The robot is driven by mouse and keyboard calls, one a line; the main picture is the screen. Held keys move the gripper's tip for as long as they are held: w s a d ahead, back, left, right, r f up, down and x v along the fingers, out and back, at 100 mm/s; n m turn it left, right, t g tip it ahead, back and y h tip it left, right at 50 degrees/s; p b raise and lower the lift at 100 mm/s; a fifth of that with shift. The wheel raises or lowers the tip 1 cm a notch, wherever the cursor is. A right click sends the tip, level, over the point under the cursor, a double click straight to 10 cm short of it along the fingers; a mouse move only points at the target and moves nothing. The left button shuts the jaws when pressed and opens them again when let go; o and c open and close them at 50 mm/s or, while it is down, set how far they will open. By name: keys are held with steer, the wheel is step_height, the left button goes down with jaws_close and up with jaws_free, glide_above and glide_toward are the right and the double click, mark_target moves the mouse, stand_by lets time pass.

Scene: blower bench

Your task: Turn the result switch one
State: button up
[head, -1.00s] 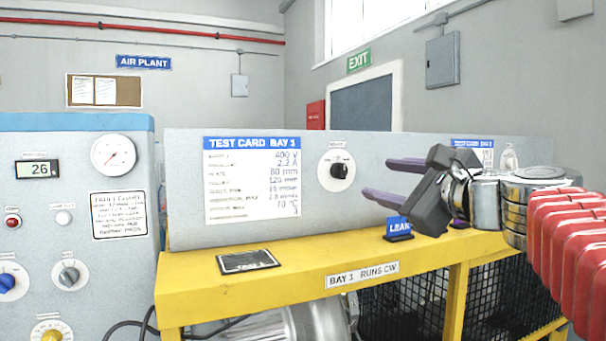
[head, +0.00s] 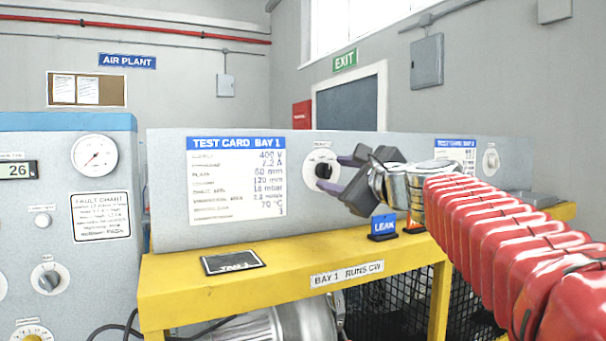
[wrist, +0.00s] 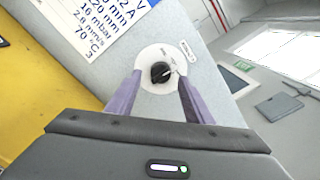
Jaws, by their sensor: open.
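The result switch, a black knob (head: 323,171) on a round white plate, sits on the grey panel to the right of the Bay 1 test card. In the wrist view the knob (wrist: 161,72) shows between and beyond my fingers, its pale pointer mark toward the right. My gripper (head: 335,176) is open, with purple fingers on either side of the knob's line. In the wrist view its fingertips (wrist: 158,88) lie near the lower edge of the white plate. I cannot tell whether they touch the panel.
The test card (head: 237,178) is left of the switch. A second switch (head: 491,161) is farther right. A grey cabinet with a gauge (head: 94,155) stands at left.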

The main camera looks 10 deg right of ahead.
mark_target(326, 171)
steer(key=shift+x, duration=1.2)
steer(key=c, duration=1)
